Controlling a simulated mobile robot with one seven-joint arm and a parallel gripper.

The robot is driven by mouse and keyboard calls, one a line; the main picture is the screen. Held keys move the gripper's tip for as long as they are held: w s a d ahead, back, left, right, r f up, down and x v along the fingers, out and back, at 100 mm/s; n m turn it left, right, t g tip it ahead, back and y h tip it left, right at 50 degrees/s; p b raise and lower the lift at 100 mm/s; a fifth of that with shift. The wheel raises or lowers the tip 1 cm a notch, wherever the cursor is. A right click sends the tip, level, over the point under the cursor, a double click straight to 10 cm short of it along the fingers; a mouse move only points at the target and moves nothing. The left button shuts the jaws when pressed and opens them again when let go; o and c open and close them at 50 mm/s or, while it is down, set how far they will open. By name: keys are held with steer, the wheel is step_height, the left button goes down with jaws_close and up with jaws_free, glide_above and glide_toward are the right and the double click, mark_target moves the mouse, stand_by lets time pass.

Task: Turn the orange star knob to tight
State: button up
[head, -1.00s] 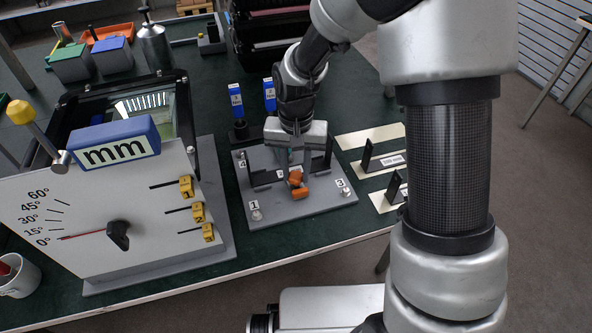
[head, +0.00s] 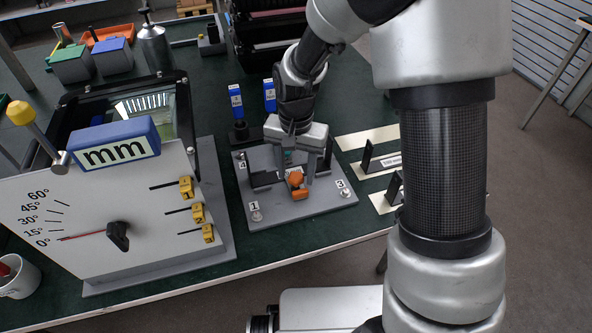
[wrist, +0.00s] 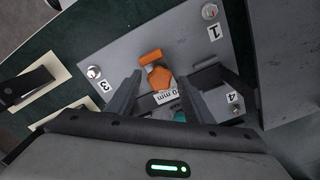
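The orange star knob (head: 296,179) is on the grey fixture plate (head: 262,208), in front of my gripper. In the wrist view the orange shows as a rounded, lobed piece (wrist: 160,77) with a second orange block (wrist: 151,57) against it. My gripper (head: 298,173) points down at the knob. In the wrist view its two dark fingers (wrist: 158,76) stand apart, one on each side of the lobed piece, with visible gaps. I cannot tell how far the fingertips are above or below the knob's top. A label ending in "0 mm" (wrist: 166,97) lies just behind the knob.
Dark upright brackets stand on the plate beside the gripper, and silver corner screws (head: 257,216) sit near number labels. A big angle gauge panel (head: 90,255) stands to the left. Pale strips with black brackets (head: 381,163) lie to the right. Blue-labelled posts (head: 236,100) stand behind.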

mark_target(296, 176)
step_height(296, 176, up, 17)
steer(key=p, duration=0.3)
steer(key=shift+r, duration=0.2)
stand_by(0.6)
